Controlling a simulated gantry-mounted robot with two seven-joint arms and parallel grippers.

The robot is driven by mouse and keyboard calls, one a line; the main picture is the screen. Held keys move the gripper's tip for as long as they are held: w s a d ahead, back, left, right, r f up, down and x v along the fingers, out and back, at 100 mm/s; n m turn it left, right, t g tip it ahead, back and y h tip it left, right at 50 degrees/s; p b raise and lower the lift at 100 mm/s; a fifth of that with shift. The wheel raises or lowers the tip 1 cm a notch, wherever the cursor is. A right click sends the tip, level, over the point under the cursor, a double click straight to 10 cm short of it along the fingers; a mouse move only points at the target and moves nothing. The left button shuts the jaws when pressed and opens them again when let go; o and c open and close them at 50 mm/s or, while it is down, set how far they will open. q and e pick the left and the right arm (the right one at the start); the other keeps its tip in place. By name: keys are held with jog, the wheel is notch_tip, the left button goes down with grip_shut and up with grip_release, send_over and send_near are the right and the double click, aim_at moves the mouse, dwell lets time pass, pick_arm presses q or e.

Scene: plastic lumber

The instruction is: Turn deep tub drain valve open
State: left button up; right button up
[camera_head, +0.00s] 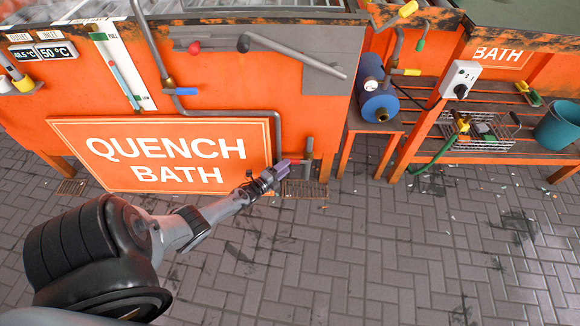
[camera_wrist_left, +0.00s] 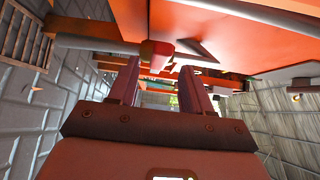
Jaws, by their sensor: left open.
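The orange quench bath tub (camera_head: 330,90) stands at the back, with a large "QUENCH BATH" sign (camera_head: 165,155) on its front. A small drain fitting with a grey upright part (camera_head: 308,148) is low on the tub front, right of the sign. My left gripper (camera_head: 284,168) is just left of it, low over the floor. In the left wrist view, a grey pipe ends in a reddish and yellowish fitting (camera_wrist_left: 157,52) ahead of the open fingers (camera_wrist_left: 160,70). Nothing is clearly held between them. I cannot tell the valve handle's exact position. My right gripper is not in view.
A bent grey pipe (camera_head: 277,125) runs down the tub front beside the sign. A floor grate (camera_head: 303,189) lies below the fitting. A blue cylinder (camera_head: 378,100) and an orange rack with a teal bucket (camera_head: 558,126) stand at right.

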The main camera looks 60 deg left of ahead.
aim_at(297, 162)
pick_arm(q)
jog(key=b+x, duration=0.1)
jog(key=x, duration=0.2)
jog(key=shift+w+a, duration=0.1)
jog(key=shift+a, duration=0.1)
jog(key=shift+w, duration=0.1)
grip_shut()
